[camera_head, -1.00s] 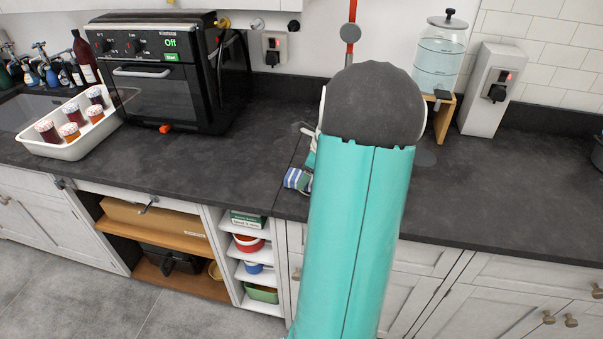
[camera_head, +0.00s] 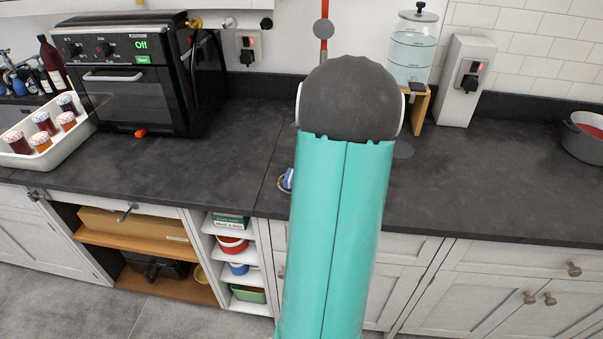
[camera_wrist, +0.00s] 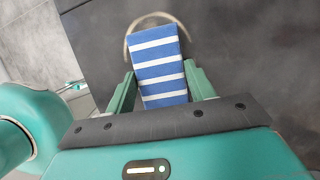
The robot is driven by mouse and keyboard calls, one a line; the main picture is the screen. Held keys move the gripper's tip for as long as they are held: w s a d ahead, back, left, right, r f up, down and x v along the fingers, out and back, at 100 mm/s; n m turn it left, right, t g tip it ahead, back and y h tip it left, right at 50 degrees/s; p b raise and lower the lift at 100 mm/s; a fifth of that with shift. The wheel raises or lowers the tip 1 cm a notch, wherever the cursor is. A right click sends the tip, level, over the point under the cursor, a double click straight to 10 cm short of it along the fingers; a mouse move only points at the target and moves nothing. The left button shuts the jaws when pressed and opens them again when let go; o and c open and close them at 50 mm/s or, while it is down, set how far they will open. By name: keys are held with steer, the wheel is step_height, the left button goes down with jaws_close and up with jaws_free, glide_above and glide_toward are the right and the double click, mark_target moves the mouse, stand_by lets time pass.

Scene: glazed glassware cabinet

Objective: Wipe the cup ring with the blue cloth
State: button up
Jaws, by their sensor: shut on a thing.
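The blue cloth with white stripes (camera_wrist: 158,62) is held between the green fingers of my gripper (camera_wrist: 160,84), which is shut on it. A small blue bit of the cloth (camera_head: 288,178) shows left of my arm in the head view. The cup ring (camera_wrist: 150,16) is a pale brownish arc on the dark worktop, curving around the cloth's far end in the wrist view. The cloth covers the rest of the ring. A thin part of the ring (camera_head: 281,185) shows near the worktop's front edge in the head view. I cannot tell whether the cloth touches the worktop.
A black oven (camera_head: 133,80) and a white tray (camera_head: 60,152) with several jars stand to the left. A water dispenser on a wooden stand (camera_head: 421,110), a socket box (camera_head: 465,85) and a grey pot (camera_head: 580,145) are to the right. The worktop between is mostly clear.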

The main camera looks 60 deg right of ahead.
steer(key=shift+s+d, duration=0.35)
steer(key=shift+s, duration=0.5)
steer(key=shift+s+d, duration=0.3)
steer(key=shift+s, duration=0.5)
steer(key=shift+f, duration=0.1)
steer(key=shift+w, duration=0.1)
